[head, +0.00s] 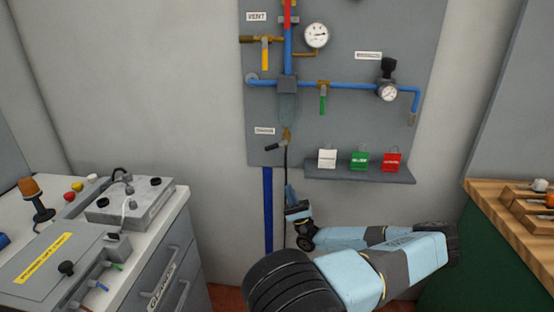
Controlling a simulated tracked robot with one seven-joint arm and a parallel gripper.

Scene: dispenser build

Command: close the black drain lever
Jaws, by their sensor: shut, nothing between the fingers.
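The black drain lever (275,146) sits on a small brass valve (287,134) at the lower end of the vertical pipe run on the grey wall panel. It points left and slightly down, across the line of the pipe. A thin dark tube hangs below the valve. My gripper (289,189) is below the lever, pointing up, shut and empty. A gap shows between it and the lever in this view. The fingertips are small and partly merge with the tube.
A small shelf (360,175) with white, green and red tags is right of the lever. A yellow lever (265,53) and a green lever (323,105) are higher on the panel. A grey cabinet (165,255) stands left, a wooden-topped bench (490,200) right.

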